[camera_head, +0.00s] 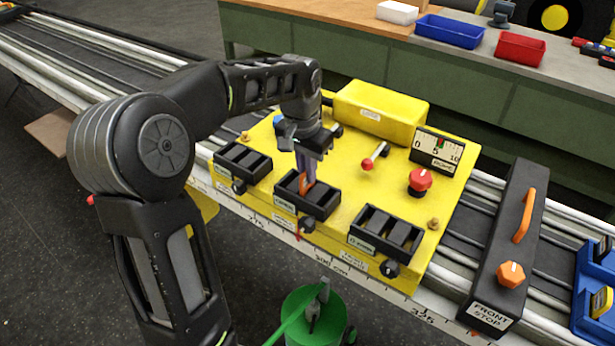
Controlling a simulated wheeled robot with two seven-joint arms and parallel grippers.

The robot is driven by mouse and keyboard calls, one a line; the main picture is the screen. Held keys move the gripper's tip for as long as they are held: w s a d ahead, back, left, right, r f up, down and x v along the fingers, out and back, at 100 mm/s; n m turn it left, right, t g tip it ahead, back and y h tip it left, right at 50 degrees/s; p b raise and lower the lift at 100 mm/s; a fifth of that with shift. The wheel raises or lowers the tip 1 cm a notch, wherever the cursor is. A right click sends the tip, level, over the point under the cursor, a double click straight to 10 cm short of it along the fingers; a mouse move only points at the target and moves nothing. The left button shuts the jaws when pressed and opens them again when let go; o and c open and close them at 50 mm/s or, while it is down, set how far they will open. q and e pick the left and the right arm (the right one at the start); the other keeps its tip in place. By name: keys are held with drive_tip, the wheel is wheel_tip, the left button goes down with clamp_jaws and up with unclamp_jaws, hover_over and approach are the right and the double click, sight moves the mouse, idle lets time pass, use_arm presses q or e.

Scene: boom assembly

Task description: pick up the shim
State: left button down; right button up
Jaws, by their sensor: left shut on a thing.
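A yellow fixture (255,200) carries three black slotted holders along its front: a left one (243,168), a middle one (318,208) and a right one (365,250). My left gripper (306,178) points down into the middle holder and is shut on a narrow orange shim (306,187). The shim's lower part is hidden in or behind the holder, so I cannot tell whether it is clear of the slot. My right gripper is not in view.
The fixture has a yellow box (380,108), a red-tipped lever (367,164), a red knob (420,181) and a dial (438,149). A black front stop (508,245) stands on the rail to the right. A green bucket (300,305) stands below.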

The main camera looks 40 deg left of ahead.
use_arm(q)
wheel_tip(320, 180, up, 9)
drive_tip(key=shift+f+b, duration=0.2)
drive_tip(key=shift+b, duration=0.15)
idle(0.5)
